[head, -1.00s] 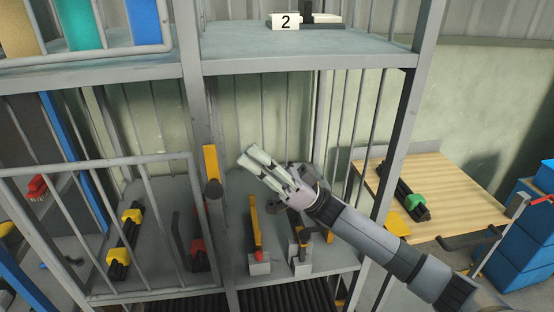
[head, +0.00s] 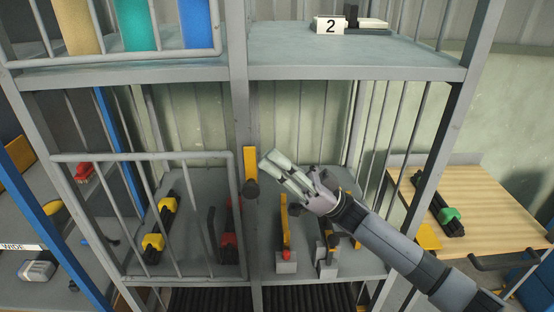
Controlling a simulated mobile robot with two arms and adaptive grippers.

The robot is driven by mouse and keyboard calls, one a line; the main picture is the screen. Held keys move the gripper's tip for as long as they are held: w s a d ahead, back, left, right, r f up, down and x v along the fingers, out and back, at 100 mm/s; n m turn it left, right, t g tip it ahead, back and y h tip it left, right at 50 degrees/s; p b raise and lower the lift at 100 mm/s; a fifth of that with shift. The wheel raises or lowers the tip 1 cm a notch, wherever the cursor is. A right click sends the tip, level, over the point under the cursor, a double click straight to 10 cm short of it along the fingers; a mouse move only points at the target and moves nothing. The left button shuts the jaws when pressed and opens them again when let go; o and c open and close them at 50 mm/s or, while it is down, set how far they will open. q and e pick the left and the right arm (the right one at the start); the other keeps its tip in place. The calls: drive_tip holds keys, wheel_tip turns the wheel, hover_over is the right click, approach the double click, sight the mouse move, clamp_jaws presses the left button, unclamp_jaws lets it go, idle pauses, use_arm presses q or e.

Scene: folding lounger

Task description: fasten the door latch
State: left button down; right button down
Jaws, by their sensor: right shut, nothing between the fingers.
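A barred door (head: 150,156) covers the left half of the middle shelf, its right edge close to the central post. The latch appears as a yellow bar (head: 250,160) with a dark round knob (head: 251,188), standing upright on the central post beside that edge. I cannot tell whether it overlaps the door frame. My right gripper (head: 268,163) is shut and empty, its fingertips just right of the yellow bar. Whether they touch the bar is unclear. My left gripper is not in view.
Tools with yellow parts (head: 283,225) stand on the shelf below my right gripper. A wooden table (head: 490,205) with a black and green tool is on the right. The upper shelf (head: 330,58) holds a block marked 2. The right shelf opening has no door across it.

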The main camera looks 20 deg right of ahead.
sight(250, 153)
drive_tip(key=shift+a+r, duration=0.1)
drive_tip(key=shift+w+a+r+g+h+p, duration=0.3)
drive_tip(key=shift+a+h+p, duration=0.35)
drive_tip(key=shift+p, duration=0.6)
drive_tip(key=shift+w+a+r+g+h+p, duration=0.1)
drive_tip(key=shift+a+r+h+p, duration=0.4)
drive_tip(key=shift+p, duration=0.8)
drive_tip(key=shift+w+a+r+g+h+p, duration=0.1)
drive_tip(key=shift+w+a+r+h+p, duration=0.1)
drive_tip(key=shift+a+h+p, duration=0.85)
drive_tip(key=shift+w+y, duration=0.1)
drive_tip(key=shift+y, duration=0.2)
drive_tip(key=shift+p, duration=0.3)
